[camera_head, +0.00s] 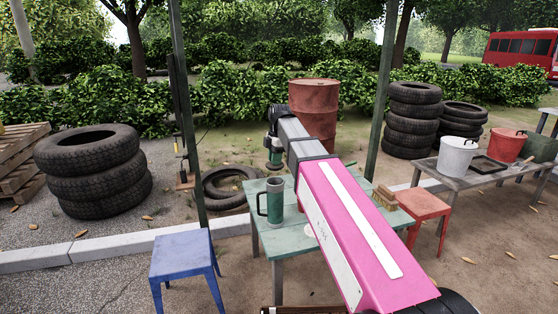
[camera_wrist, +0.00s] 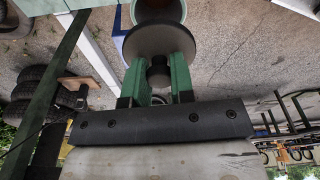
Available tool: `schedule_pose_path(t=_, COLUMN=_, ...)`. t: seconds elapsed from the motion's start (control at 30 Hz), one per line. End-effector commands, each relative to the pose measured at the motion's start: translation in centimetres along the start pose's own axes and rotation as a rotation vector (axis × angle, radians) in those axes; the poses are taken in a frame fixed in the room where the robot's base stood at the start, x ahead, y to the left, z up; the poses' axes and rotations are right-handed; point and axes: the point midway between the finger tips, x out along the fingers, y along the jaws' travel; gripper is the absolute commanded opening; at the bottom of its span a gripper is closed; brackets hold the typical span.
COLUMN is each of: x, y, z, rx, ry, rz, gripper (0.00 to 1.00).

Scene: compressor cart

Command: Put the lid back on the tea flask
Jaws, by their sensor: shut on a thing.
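The tea flask (camera_head: 273,203) is a green and grey mug-like cylinder with a handle on its left. It stands upright on the pale green table (camera_head: 290,245). My gripper (camera_head: 275,152) points down above it, with a visible gap between. In the wrist view my gripper (camera_wrist: 158,72) has its two green fingers closed on the knob of the dark round lid (camera_wrist: 160,40). The lid also shows small under the fingers in the head view (camera_head: 274,164). Beyond the lid, the wrist view shows part of the flask (camera_wrist: 170,10); the lid hides most of its mouth.
A brush (camera_head: 385,197) lies at the table's right side. A blue stool (camera_head: 183,255) stands at the left and a red stool (camera_head: 424,205) at the right. A green post (camera_head: 187,130) rises behind the table's left side. My pink arm covers the table's middle.

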Motion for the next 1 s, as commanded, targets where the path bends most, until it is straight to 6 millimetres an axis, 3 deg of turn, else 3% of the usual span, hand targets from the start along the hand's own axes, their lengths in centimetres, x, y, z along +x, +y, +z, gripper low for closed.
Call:
schedule_pose_path(t=0.8, x=5.7, y=-0.1, z=0.7, rx=0.003, ry=0.0, rz=0.0, gripper=0.0)
schedule_pose_path(t=1.0, x=6.2, y=0.0, z=0.8, rx=0.003, ry=0.0, rz=0.0, gripper=0.0)
